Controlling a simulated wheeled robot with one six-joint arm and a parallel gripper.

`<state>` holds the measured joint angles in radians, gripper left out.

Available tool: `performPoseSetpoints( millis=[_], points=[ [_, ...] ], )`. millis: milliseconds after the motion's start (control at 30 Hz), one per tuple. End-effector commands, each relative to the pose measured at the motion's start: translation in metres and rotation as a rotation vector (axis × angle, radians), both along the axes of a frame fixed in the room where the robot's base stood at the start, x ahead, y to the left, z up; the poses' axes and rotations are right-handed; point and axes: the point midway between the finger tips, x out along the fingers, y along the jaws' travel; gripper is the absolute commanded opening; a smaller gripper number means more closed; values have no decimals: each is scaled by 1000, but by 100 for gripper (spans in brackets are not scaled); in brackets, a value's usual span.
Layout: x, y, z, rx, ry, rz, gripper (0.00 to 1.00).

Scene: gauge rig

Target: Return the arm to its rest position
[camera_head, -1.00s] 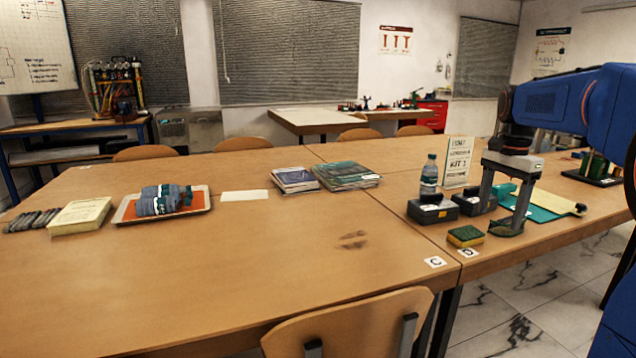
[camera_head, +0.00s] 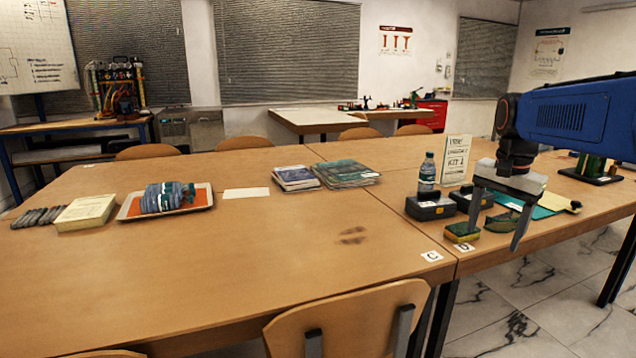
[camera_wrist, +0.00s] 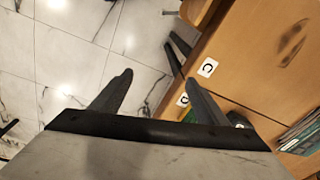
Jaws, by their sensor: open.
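My gripper (camera_head: 494,222) is at the right in the head view. It hangs from the blue arm in front of the right table's near edge, with its fingers spread apart and nothing between them. In the wrist view my gripper (camera_wrist: 163,92) also has its two fingers wide apart, with marble floor and the table edge beyond them.
Two dark cases (camera_head: 430,208), a bottle (camera_head: 427,170) and a kit sign (camera_head: 455,158) stand close behind my gripper. A chair (camera_head: 345,322) stands at the front.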

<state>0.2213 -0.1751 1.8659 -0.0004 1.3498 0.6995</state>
Motion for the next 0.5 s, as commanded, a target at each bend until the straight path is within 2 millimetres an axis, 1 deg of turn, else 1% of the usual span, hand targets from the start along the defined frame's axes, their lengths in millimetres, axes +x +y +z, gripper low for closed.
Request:
performPoseSetpoints(
  millis=[33, 100, 267, 500],
  points=[
    [-14, 9, -2, -7, -16, 43, 68],
    [-32, 20, -8, -18, -38, 112, 68],
    [-73, 43, -25, -48, -87, 269, 68],
    [-134, 71, -61, -99, -159, 503, 68]
  ],
)
